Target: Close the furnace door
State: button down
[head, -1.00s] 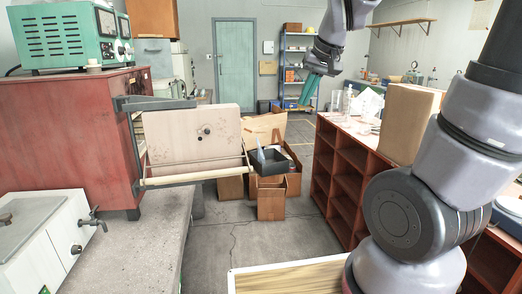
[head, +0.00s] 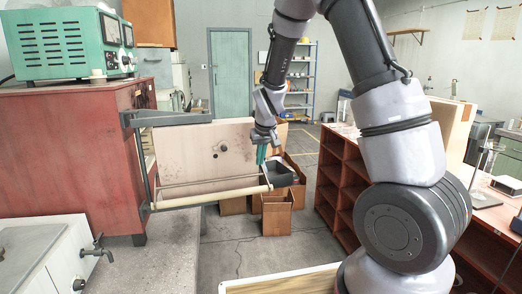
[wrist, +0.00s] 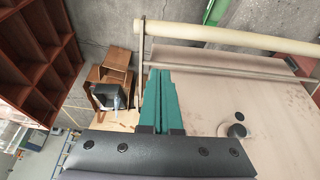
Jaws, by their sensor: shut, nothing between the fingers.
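The furnace is the red box (head: 75,160) on the bench at the left. Its pale door (head: 200,165) stands swung out to the right on a metal bracket, with a dark round spot in its face and a cream handle bar (head: 215,195) along its near lower side. My gripper (head: 262,160), with green fingers, is shut and empty at the free right end of the door. In the wrist view the fingers (wrist: 158,80) point towards the handle bar (wrist: 230,37), with the door panel (wrist: 240,95) to their right. Whether they touch the door I cannot tell.
A green instrument (head: 70,40) stands on the furnace. Cardboard boxes (head: 277,215) and a dark bin sit on the floor beyond the door. A red-brown shelf unit (head: 340,180) stands at the right.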

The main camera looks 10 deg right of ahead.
jog(key=x, duration=0.3)
jog(key=shift+w+d+f, duration=0.1)
jog(key=shift+f, duration=0.3)
jog(key=shift+w+a+r, duration=0.1)
jog(key=shift+w, duration=0.85)
jog(key=shift+w+a+r, duration=0.1)
jog(key=shift+w+r, duration=0.05)
jog(key=shift+w, duration=0.85)
